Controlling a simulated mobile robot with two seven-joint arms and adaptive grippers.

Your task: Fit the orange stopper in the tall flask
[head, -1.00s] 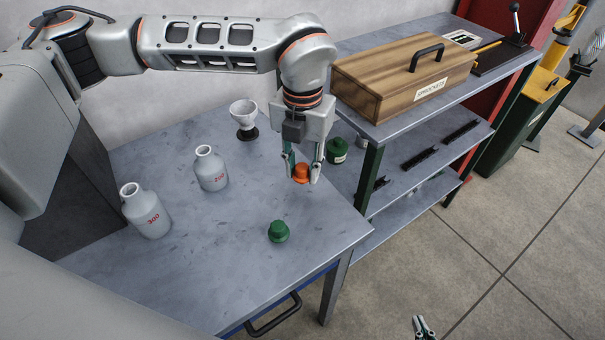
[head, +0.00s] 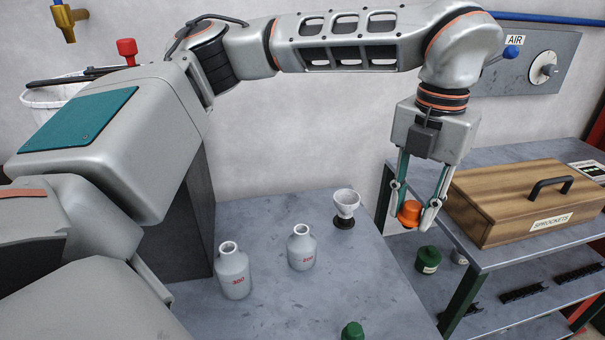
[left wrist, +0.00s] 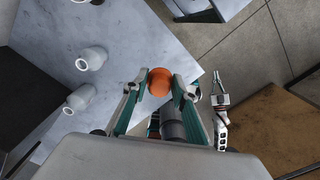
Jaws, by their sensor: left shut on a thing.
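My left gripper (head: 415,221) is shut on the orange stopper (head: 409,212), held in the air by the table's right edge. The stopper also shows between the fingers in the left wrist view (left wrist: 159,82). Two pale grey open-necked flasks stand upright on the table. The flask marked 300 (head: 233,274) is at left and looks slightly larger; the flask marked 200 (head: 302,250) is right of it. Both are left of the gripper and apart from it. My right gripper (left wrist: 218,84) shows small in the left wrist view; its jaw opening is unclear.
A white funnel-like cup on a dark base (head: 345,207) stands behind the flasks. A green stopper (head: 352,331) is at the table's front. A shelf at right holds a wooden SPROCKETS box (head: 500,215) and a green jar (head: 427,260). Bare table (head: 290,310) lies before the flasks.

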